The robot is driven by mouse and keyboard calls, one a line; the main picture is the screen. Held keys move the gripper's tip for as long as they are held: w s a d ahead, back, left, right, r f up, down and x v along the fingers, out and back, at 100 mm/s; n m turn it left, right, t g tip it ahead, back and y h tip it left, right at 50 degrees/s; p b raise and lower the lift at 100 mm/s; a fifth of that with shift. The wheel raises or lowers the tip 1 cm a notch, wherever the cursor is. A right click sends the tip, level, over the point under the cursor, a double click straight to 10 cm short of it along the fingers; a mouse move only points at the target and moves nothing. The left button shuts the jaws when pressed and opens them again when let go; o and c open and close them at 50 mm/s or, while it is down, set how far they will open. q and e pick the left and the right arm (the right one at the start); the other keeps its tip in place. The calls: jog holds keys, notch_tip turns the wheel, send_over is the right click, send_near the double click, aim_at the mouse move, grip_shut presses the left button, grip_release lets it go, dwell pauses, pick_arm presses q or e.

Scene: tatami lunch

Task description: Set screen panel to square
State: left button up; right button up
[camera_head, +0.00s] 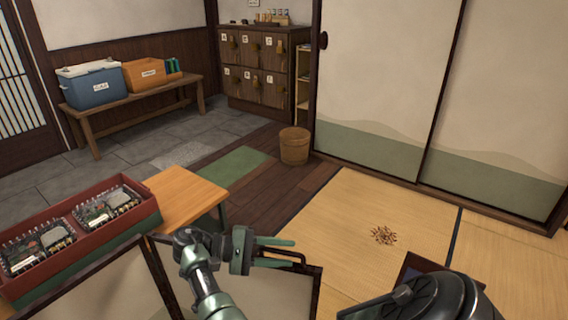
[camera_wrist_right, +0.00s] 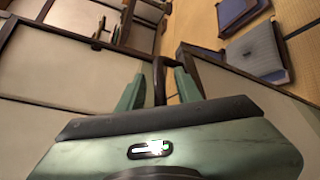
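The folding screen has pale panels in dark frames, standing low at the front in the head view: a left panel (camera_head: 112,285) and a right panel (camera_head: 258,292) meet at an angle near a dark upright. Its lower parts are cut off by the picture edge. My right gripper (camera_head: 288,251) is at the top of the right panel, by a dark handle-like bar. In the right wrist view the two green fingers of my right gripper (camera_wrist_right: 158,88) stand either side of a dark bar (camera_wrist_right: 159,75), with gaps visible. My left gripper is not in view.
A wooden bucket (camera_head: 295,146) stands before sliding doors (camera_head: 384,75). The tatami (camera_head: 345,215) at centre right is mostly clear.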

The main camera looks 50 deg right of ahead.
jog(key=v, duration=0.5)
jog(key=shift+w+a, duration=0.25)
jog(key=shift+w, duration=0.05)
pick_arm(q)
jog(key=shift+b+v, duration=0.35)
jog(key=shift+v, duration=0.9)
pick_arm(e)
jog(key=shift+v, duration=0.8)
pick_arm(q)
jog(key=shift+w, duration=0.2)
pick_arm(e)
jog(key=shift+r, duration=0.1)
jog(key=shift+c, duration=0.3)
